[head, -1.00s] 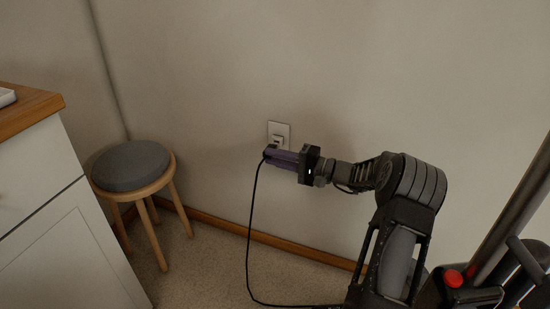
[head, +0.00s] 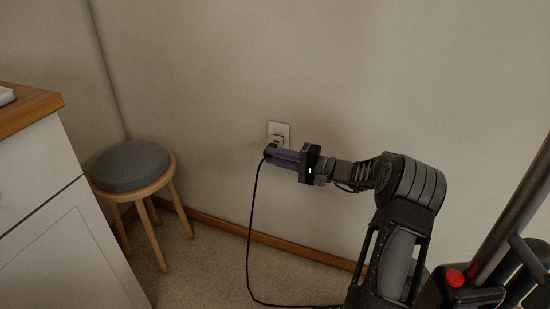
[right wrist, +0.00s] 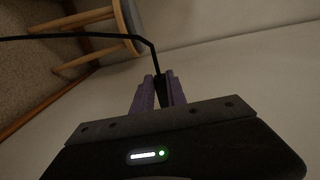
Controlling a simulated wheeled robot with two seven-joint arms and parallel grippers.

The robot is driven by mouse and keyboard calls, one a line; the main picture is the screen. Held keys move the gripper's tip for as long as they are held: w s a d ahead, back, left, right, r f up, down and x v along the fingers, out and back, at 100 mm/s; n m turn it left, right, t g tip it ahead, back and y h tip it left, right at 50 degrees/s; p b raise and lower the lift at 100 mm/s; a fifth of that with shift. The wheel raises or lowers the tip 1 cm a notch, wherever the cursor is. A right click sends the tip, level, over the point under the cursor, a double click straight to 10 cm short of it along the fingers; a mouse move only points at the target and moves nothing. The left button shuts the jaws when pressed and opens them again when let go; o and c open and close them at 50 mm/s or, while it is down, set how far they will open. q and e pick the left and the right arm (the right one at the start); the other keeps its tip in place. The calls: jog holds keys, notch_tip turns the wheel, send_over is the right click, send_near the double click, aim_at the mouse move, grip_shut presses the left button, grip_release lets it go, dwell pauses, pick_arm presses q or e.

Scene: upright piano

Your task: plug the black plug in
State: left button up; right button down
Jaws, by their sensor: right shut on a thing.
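The white wall outlet (head: 279,130) is on the wall at the middle of the head view. My right gripper (head: 272,152) is just below and in front of it, with purple fingers pointing left. It is shut on the black plug (head: 270,147), which shows as a small dark shape at the fingertips. In the right wrist view the plug (right wrist: 160,84) is between the purple fingers, with its cord (right wrist: 100,36) leading off left. The cord hangs down to the floor in the head view. I cannot tell whether the plug touches the outlet. My left gripper is not in view.
A round stool (head: 132,167) with a grey cushion stands left of the outlet by the wall. A white cabinet (head: 62,220) with a wooden top is at the far left. The wall around the outlet is bare.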

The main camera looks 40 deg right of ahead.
jog(key=shift+w+d, duration=0.3)
jog(key=shift+d, duration=0.25)
dwell(0.4)
jog(key=shift+b, duration=0.7)
dwell(1.0)
jog(key=shift+w+d, duration=0.2)
jog(key=shift+d, duration=0.2)
dwell(0.5)
jog(key=c, duration=1.3)
grip_release()
jog(key=shift+o, duration=0.2)
jog(key=shift+a, duration=0.1)
